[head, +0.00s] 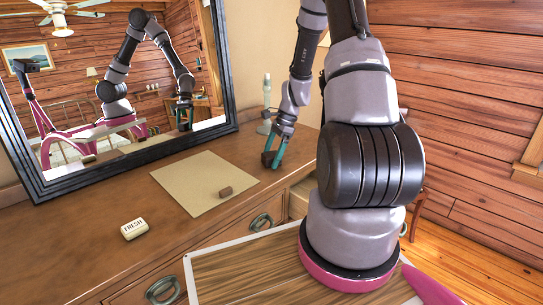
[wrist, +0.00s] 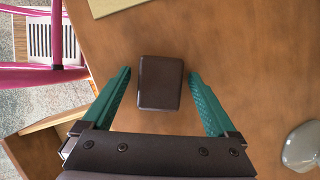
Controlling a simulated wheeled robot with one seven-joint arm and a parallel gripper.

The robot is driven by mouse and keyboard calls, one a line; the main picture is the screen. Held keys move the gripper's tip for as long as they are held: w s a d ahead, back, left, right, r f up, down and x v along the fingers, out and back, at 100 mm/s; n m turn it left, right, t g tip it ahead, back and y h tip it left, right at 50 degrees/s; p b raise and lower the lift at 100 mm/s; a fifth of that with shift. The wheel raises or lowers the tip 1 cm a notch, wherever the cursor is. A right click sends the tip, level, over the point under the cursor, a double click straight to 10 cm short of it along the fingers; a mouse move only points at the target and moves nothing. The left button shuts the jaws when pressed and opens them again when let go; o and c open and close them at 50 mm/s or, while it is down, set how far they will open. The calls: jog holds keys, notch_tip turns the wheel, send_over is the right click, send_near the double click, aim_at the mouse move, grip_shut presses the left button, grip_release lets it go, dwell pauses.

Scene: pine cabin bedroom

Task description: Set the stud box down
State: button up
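A small dark brown box (wrist: 159,83), which I take to be the stud box, appears to sit on the wooden dresser top (wrist: 225,40). In the head view the box (head: 267,159) is near the dresser's right end, partly hidden by a finger. My gripper (head: 275,157) is over it with its teal fingers on either side. The wrist view shows the gripper (wrist: 159,73) open, with a visible gap between the box and each finger. The box's underside is hidden.
A tan mat (head: 185,180) with a small brown block (head: 226,191) lies left of my gripper. A cream "FRESH" block (head: 134,229) is at front left. A mirror (head: 110,90) stands behind. A lamp (head: 266,105) is close by. A drawer (head: 299,200) is open below.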

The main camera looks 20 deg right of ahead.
notch_tip(320, 180, up, 19)
jog(key=s+d+n+t, duration=0.1)
jog(key=s+n, duration=0.1)
jog(key=n, duration=0.1)
jog(key=s+a+r+n+t+h, duration=0.1)
jog(key=s+a+r+n+t, duration=0.2)
jog(key=s+r, duration=0.5)
jog(key=s+a+r+n+t+h, duration=0.1)
jog(key=s+a+r+n+t, duration=0.2)
jog(key=s+a+r+n, duration=0.3)
jog(key=s+r+n, duration=0.2)
jog(key=s+r, duration=0.1)
jog(key=s, duration=0.1)
jog(key=shift+s, duration=0.35)
